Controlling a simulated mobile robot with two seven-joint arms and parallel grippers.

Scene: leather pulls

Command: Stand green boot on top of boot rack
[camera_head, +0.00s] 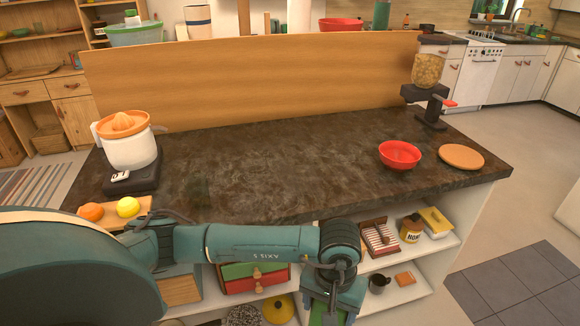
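I see no green boot and no boot rack in the head view. My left arm comes in from the left and crosses in front of the counter. Its wrist bends down at the bottom edge, in front of the open shelves, with the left gripper (332,304) partly in frame. Its fingertips are cut off, so I cannot tell whether it is open or holds anything. A small green patch shows there, too unclear to name. My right gripper is not in view.
A dark counter (260,170) has a wooden back panel (250,80). On it stand a citrus juicer (128,145), a red bowl (399,155), a round cork mat (461,157) and a dispenser (428,85). Its middle is clear. Shelves below hold several items. Floor at right is open.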

